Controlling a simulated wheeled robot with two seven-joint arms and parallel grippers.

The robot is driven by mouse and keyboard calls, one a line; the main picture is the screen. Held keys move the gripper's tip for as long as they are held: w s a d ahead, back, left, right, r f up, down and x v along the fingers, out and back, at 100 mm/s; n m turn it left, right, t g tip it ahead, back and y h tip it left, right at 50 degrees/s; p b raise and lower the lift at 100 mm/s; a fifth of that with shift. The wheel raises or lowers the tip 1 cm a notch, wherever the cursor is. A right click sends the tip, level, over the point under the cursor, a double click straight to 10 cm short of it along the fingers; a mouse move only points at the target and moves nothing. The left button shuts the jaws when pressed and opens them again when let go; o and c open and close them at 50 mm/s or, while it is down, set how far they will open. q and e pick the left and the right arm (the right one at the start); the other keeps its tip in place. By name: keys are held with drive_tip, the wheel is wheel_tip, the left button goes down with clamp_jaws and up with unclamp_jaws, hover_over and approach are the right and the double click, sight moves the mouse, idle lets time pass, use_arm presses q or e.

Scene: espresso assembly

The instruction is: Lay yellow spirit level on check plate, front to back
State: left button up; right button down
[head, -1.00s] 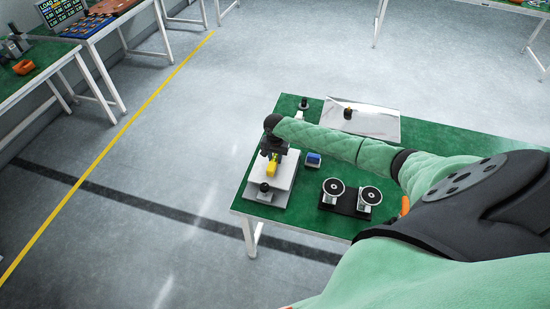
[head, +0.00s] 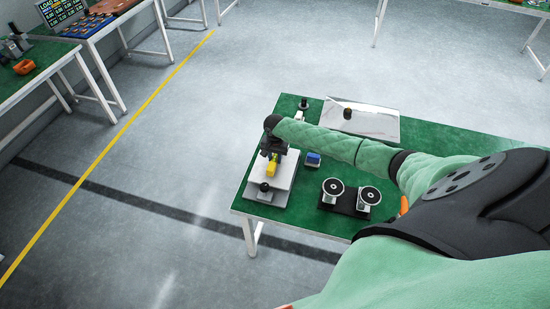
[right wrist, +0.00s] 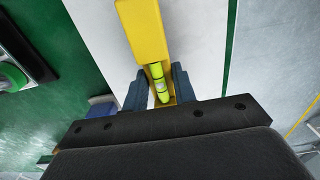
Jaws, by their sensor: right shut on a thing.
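The yellow spirit level (head: 271,168) is in my right gripper (head: 270,156), over the white check plate (head: 285,177) at the left end of the green table. In the right wrist view the level (right wrist: 143,30) runs away from the camera along the check plate (right wrist: 192,45), with its green vial near the jaws. The gripper's fingers (right wrist: 158,88) are shut on the level from both sides. I cannot tell whether the level touches the plate. My left gripper is in no view.
A black knob (head: 264,187) stands at the plate's front. A blue block (head: 313,159) lies right of the plate. A black base with two round-topped holders (head: 350,197) stands farther right. A shiny tray (head: 375,122) lies at the back. The table's left edge is close to the plate.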

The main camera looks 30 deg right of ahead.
drive_tip(key=shift+f, duration=0.1)
drive_tip(key=shift+f, duration=0.55)
drive_tip(key=c, duration=1.1)
unclamp_jaws()
drive_tip(key=shift+o, duration=0.2)
